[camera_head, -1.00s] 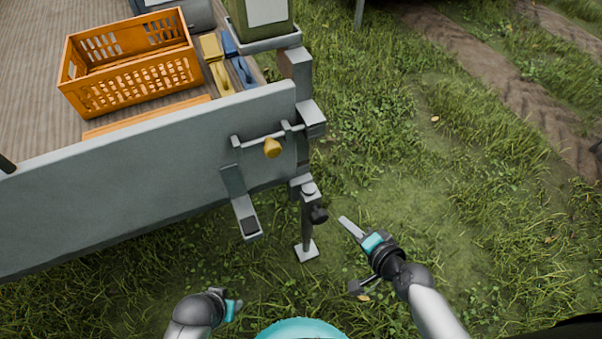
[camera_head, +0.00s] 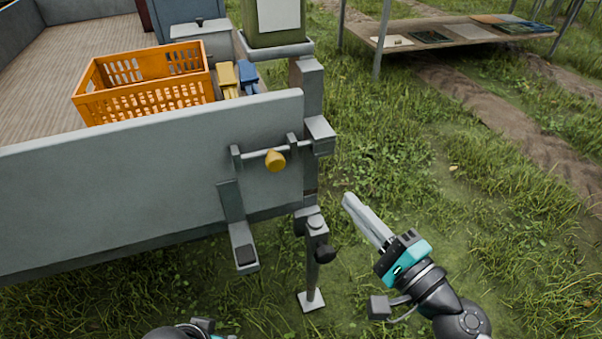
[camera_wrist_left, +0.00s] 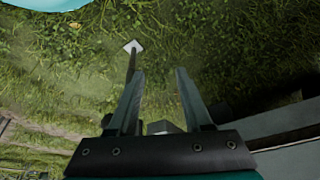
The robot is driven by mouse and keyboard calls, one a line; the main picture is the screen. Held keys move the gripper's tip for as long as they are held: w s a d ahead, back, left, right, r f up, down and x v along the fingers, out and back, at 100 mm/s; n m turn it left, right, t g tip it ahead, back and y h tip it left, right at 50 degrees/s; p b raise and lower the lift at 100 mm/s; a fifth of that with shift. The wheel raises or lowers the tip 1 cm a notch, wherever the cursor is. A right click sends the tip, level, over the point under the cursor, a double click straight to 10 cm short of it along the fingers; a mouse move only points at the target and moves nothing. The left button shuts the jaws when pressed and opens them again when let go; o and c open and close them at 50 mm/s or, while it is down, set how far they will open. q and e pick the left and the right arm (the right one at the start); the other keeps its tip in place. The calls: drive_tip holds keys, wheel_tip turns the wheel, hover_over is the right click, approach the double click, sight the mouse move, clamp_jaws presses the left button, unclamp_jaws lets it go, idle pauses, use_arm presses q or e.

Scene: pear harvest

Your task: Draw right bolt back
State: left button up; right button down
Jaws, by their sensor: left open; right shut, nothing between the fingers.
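The right bolt (camera_head: 254,155) is a grey rod with a yellow knob (camera_head: 275,160), carried by two brackets near the right end of the grey tailboard (camera_head: 110,180). Its right end reaches the grey corner post block (camera_head: 319,136). My right gripper (camera_head: 347,200) is shut and empty, over the grass to the right of and below the knob, apart from it. My left gripper shows in the left wrist view (camera_wrist_left: 160,75), open with nothing between its fingers; in the head view only part of that arm shows at the bottom edge.
A support leg (camera_head: 312,265) with a black knob (camera_head: 325,253) stands below the corner post, left of my right gripper. A grey step-like bracket (camera_head: 243,248) hangs below the tailboard. An orange crate (camera_head: 150,100) stands on the trailer bed. Open grass lies right.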

use_arm(q)
drive_tip(key=s+f+g+p, duration=0.1)
drive_tip(key=s+f+p, duration=0.2)
drive_tip(key=f, duration=0.5)
drive_tip(key=shift+a+p, duration=0.25)
drive_tip(key=shift+p, duration=0.25)
use_arm(e)
drive_tip(key=w+a+r, duration=0.1)
drive_tip(key=w+a, duration=0.6)
drive_tip(key=a, duration=0.2)
drive_tip(key=shift+w+r, duration=0.15)
drive_tip(key=shift+r, duration=0.15)
